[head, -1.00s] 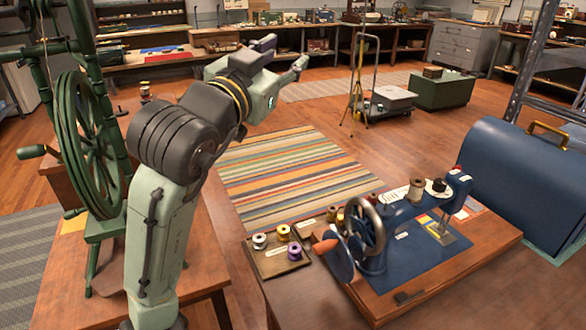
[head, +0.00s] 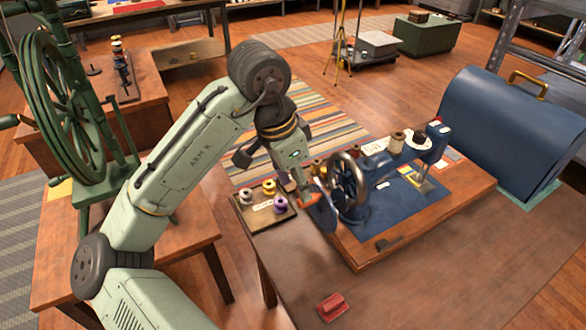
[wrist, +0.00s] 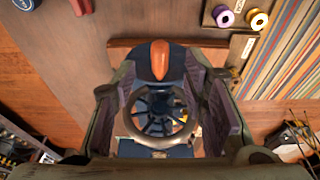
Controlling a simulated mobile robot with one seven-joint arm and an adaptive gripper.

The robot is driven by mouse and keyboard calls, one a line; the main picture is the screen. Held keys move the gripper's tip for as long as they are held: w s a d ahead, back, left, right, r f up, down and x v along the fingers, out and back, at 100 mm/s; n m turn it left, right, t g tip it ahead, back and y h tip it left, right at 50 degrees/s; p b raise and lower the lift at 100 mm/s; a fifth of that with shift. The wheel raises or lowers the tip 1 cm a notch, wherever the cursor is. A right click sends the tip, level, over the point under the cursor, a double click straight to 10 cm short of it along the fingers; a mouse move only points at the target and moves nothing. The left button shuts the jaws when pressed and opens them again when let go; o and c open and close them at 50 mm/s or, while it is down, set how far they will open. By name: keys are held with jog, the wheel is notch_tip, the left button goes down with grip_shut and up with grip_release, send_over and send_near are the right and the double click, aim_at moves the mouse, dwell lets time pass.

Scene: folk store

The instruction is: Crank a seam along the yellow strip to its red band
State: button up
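The blue sewing machine (head: 372,212) stands on a wooden base, with a spoked handwheel (head: 347,188) and a crank with an orange knob (head: 309,199). In the wrist view the knob (wrist: 159,60) is between and beyond the fingers, with the handwheel (wrist: 157,108) below it. My gripper (head: 300,188) is at the crank side, close to the knob; in the wrist view my gripper (wrist: 163,88) is open, with a gap on both sides of the knob. A small yellow strip (head: 420,181) lies under the needle end. I cannot make out its red band.
A spool tray (head: 262,212) sits left of the crank. A red block (head: 332,306) lies on the table's front (head: 400,290). A blue domed case (head: 512,125) stands behind right. A green spinning wheel (head: 62,100) is at the left. The table right of the red block is clear.

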jog(key=b+x, duration=0.3)
jog(key=x, duration=0.2)
jog(key=shift+f+b, duration=0.3)
jog(key=shift+f, duration=0.1)
jog(key=shift+d+r, duration=0.1)
jog(key=shift+r, duration=0.05)
jog(key=shift+w, duration=0.1)
jog(key=shift+c, duration=0.6)
jog(key=c, duration=0.8)
jog(key=shift+o, duration=0.2)
